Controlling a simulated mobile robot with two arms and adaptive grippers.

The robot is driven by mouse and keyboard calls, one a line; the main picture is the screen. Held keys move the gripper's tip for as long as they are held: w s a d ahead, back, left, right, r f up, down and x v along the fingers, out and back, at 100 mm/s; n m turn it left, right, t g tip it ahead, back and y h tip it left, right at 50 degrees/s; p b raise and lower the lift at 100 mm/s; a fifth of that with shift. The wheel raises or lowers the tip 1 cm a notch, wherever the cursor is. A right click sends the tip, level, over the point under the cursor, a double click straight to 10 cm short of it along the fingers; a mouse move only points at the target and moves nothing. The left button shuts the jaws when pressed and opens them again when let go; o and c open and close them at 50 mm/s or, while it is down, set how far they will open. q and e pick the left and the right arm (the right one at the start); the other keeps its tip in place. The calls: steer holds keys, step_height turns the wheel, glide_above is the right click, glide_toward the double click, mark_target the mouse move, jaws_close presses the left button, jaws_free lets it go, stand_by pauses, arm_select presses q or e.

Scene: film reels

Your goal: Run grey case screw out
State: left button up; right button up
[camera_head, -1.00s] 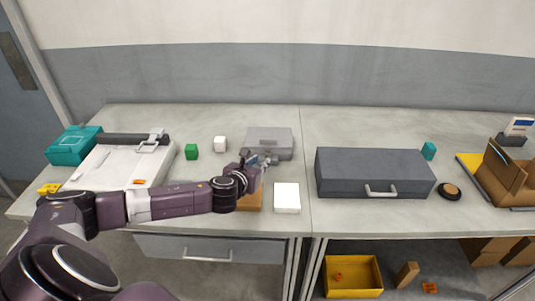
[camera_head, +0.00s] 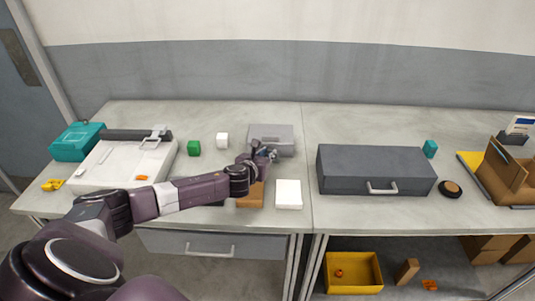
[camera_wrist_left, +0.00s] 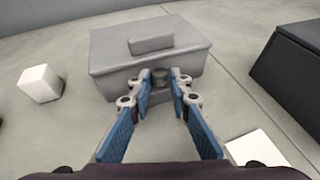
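The small grey case (camera_head: 284,138) stands at the back of the left table, and it also shows in the left wrist view (camera_wrist_left: 119,51). A round grey screw head (camera_wrist_left: 159,77) sticks out of its front face. My left gripper (camera_head: 268,153) is right in front of the case. In the left wrist view its blue-padded fingers (camera_wrist_left: 160,88) are open, with the tips on both sides of the screw; I cannot tell whether they touch it. My right gripper is not in view.
A white block (camera_head: 288,194) and an orange-brown block (camera_head: 250,196) lie near the arm. Green (camera_head: 194,148) and white (camera_head: 222,140) cubes stand left of the case. A large dark grey case (camera_head: 374,170) stands to the right.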

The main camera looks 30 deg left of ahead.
arm_select(q)
jaws_close()
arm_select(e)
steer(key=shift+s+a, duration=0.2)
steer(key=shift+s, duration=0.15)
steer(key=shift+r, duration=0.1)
arm_select(q)
steer(key=shift+w+d+r+n+g+y+p, duration=0.1)
steer(key=shift+d+n+g+y+p, duration=0.1)
steer(key=shift+n+y+p, duration=0.35)
steer(key=shift+d+r+n+g+y+p, duration=0.1)
steer(key=shift+d+n+g+y+p, duration=0.1)
steer(key=shift+n+y+p, duration=0.3)
steer(key=shift+w+d+f+n+g+y, duration=0.1)
steer(key=shift+n+g+y, duration=0.3)
steer(key=shift+n+y, duration=0.5)
steer(key=shift+w+d+f+n+g+y, duration=0.1)
steer(key=shift+w+d+n+g+y, duration=0.05)
steer(key=shift+n+g+y, duration=0.75)
steer(key=shift+w+d+n+g+y, duration=0.1)
steer(key=shift+n+g+y, duration=0.5)
steer(key=shift+n+y, duration=0.35)
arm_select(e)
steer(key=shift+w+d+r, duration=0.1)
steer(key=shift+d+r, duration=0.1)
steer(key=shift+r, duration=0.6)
